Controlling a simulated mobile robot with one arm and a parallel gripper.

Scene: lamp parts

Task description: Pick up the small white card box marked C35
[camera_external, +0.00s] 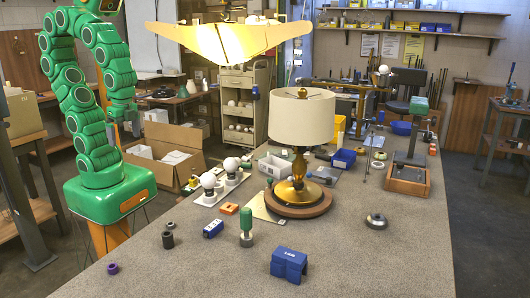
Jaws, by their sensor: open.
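My gripper (130,121) hangs at the end of my green arm on the left, small and partly dark against the background. It is open and appears empty, beside the open cardboard carton and apart from the workbench objects. No C35 mark is legible in this view. Small white boxes (176,157) lie in the open carton (187,139). A small blue and white box (213,228) with an unreadable label lies on the bench. I cannot tell which box, if any of these, is the one marked C35.
The grey bench (350,262) has free room at its front. A brass table lamp (302,118) stands mid-bench. Near it are white bulbs (209,181), a green-topped cylinder (246,220) and a blue block (289,264). A yellow winged shade (222,42) spreads above.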

